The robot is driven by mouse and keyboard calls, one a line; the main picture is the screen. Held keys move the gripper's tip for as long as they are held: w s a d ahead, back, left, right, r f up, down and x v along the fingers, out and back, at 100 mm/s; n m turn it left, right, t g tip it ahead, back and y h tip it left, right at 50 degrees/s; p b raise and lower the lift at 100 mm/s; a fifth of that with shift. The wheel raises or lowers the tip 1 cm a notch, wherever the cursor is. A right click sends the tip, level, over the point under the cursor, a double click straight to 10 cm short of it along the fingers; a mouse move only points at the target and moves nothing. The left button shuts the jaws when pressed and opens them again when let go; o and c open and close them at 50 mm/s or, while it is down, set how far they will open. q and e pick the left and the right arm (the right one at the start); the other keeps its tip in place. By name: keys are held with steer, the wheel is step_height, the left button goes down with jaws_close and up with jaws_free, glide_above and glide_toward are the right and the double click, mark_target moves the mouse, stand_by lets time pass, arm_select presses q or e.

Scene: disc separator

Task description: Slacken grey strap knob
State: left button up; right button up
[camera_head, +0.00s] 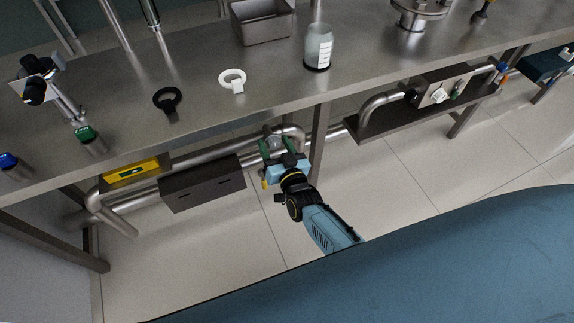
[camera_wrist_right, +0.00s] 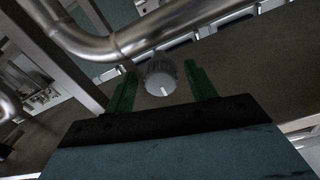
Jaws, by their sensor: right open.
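The grey knob (camera_wrist_right: 160,78) is a round, ribbed cap with a white mark on its face. In the right wrist view it sits between the two green fingers of my right gripper (camera_wrist_right: 160,88), with a gap on each side. In the head view my right gripper (camera_head: 271,150) is at the pipe below the bench's front edge, and the knob is mostly hidden behind its fingers. The right gripper is open and holds nothing. My left gripper is not in view. A strap cannot be made out clearly.
A bent steel pipe (camera_head: 297,130) runs just by the gripper. A dark box (camera_head: 203,184) and a yellow level (camera_head: 131,171) are to the left. A bench leg (camera_head: 318,140) stands close on the right. The bench top (camera_head: 215,110) holds rings, a bottle (camera_head: 318,47) and a tray.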

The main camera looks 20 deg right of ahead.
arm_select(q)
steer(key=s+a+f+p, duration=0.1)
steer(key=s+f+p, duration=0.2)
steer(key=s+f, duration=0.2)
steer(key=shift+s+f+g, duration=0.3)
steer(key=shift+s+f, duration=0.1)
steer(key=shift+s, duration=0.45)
arm_select(e)
steer(key=s, duration=1.1)
steer(key=shift+s+d, duration=0.15)
steer(key=shift+s, duration=0.25)
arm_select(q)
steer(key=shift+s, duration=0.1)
